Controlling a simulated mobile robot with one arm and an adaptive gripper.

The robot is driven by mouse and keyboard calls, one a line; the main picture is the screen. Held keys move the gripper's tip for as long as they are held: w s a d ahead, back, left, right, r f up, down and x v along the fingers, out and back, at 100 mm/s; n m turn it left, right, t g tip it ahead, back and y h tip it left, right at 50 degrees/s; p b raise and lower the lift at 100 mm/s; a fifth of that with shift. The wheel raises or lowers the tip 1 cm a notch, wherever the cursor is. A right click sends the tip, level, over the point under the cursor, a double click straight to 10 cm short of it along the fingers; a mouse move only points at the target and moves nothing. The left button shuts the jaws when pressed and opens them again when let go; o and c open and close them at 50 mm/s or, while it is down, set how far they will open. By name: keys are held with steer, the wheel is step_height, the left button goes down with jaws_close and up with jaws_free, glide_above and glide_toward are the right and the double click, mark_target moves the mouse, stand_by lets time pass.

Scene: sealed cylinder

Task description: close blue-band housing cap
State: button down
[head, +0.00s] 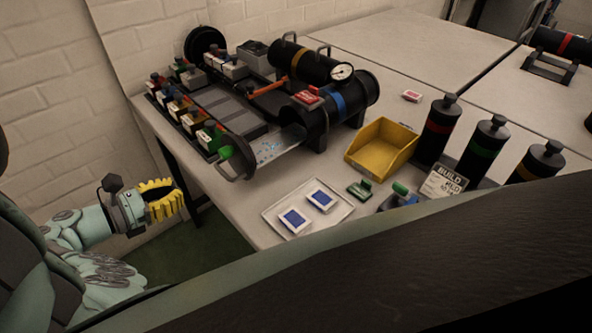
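The blue-band housing (318,119) is a black cylinder lying on its side on the table, with a blue band around it. Its round dark cap (239,165) with a green handle (225,152) stands apart from the housing's left end. A grey tray with small pale-blue bits (270,147) spans the gap between cap and housing. My gripper (178,197) has yellow ribbed fingers and is off the table's left edge, below and left of the cap. Its fingers look parted, with nothing visible between them.
A yellow-band cylinder (291,61) with a gauge lies behind. A rack of small blocks (178,103) stands left of the housing. A yellow bin (376,153), a white tray (272,212) with two blue-faced cards, and upright black cylinders (482,153) stand to the right.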

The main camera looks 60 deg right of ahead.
glide_toward(236, 169)
steer(key=d, duration=0.3)
steer(key=shift+s+d+f+p, duration=0.35)
steer(key=shift+d+f, duration=0.05)
steer(key=shift+d, duration=0.05)
steer(key=shift+d, duration=0.1)
